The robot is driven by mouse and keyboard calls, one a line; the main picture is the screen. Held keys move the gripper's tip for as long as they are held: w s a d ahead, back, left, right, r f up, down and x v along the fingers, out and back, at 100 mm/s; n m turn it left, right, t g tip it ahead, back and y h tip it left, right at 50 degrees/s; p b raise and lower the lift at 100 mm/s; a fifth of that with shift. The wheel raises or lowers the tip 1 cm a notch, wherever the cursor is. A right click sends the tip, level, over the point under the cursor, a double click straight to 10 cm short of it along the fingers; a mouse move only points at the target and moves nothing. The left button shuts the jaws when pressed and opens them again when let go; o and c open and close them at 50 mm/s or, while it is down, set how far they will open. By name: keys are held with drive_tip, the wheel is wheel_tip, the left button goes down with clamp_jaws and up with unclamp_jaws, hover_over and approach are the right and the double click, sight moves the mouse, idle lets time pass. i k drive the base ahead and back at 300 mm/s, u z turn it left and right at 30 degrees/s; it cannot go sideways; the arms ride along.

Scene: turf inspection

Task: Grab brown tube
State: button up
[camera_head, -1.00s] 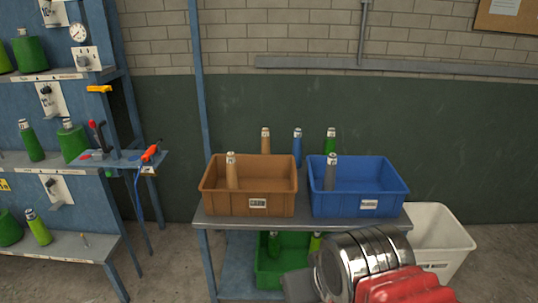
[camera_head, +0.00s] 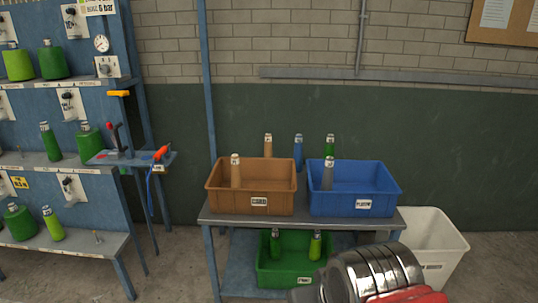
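Two brownish-tan tubes with pale caps show in the head view. One tube (camera_head: 235,171) stands upright in the brown crate (camera_head: 252,203), its lower end hidden by the crate's front wall. The other brown tube (camera_head: 268,145) stands behind that crate, its lower part hidden. My metallic wrist and red arm are at the bottom right, in front of the table and well below both tubes. A dark grey part at the wrist's left, perhaps my gripper (camera_head: 302,295), is cut by the bottom edge; its fingers do not show.
A blue crate (camera_head: 354,203) with a grey tube (camera_head: 328,174) sits beside the brown one on the grey table (camera_head: 300,222). Blue (camera_head: 298,150) and green (camera_head: 330,146) tubes stand behind. A green crate (camera_head: 288,277) is below, a white bin (camera_head: 435,245) right, blue shelving (camera_head: 75,205) left.

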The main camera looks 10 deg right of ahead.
sight(268, 151)
drive_tip(key=u, duration=0.65)
drive_tip(key=i, duration=1)
